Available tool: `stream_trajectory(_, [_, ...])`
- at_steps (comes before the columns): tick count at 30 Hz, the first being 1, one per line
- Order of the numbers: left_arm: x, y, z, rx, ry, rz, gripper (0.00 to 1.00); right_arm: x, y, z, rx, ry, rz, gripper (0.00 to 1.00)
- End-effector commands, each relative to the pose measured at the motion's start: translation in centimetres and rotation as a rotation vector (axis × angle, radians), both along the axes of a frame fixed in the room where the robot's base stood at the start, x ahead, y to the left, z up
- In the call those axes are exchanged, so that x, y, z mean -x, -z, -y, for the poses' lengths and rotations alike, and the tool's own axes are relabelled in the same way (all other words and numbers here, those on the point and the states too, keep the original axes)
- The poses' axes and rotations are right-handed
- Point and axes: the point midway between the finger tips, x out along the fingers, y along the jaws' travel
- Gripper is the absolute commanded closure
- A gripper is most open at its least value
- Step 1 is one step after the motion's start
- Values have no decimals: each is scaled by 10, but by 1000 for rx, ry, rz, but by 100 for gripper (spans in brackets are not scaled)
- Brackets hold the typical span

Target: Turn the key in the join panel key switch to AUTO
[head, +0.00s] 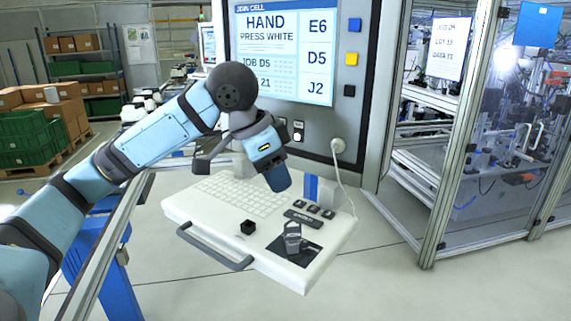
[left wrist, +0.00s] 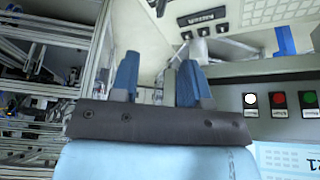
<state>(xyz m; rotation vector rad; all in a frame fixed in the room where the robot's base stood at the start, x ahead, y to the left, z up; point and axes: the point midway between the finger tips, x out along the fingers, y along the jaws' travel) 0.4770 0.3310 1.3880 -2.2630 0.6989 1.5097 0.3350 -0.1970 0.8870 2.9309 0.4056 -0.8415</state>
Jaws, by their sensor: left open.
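The key switch (head: 292,240) is on a dark plate (head: 301,256) at the front right of the white join panel console (head: 180,212). A grey key-like piece stands up from it; its labels and setting are too small to read. My left gripper (head: 277,180) is above the back part of the console, fingers pointing down, apart from the switch. In the left wrist view, its blue fingers (left wrist: 157,78) are spread with nothing held between them. I cannot make out the key in that view. My right gripper is in neither view.
A screen (head: 285,55) reading HAND, PRESS WHITE stands behind the console. White, red and green buttons (left wrist: 279,100) show in the left wrist view. A cable hangs at right.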

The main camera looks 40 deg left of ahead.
Motion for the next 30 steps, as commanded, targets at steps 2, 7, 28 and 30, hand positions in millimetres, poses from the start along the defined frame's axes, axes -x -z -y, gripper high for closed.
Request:
stream_trajectory(2, [-3,11,3,2,2,-4,58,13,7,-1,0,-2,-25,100])
stream_trajectory(7, [-13,42,10,2,2,-6,58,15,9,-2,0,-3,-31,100])
stream_trajectory(28, [-41,120,29,2,3,1,58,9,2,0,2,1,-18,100])
stream_trajectory(30, [-41,120,29,2,3,1,58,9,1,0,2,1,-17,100])
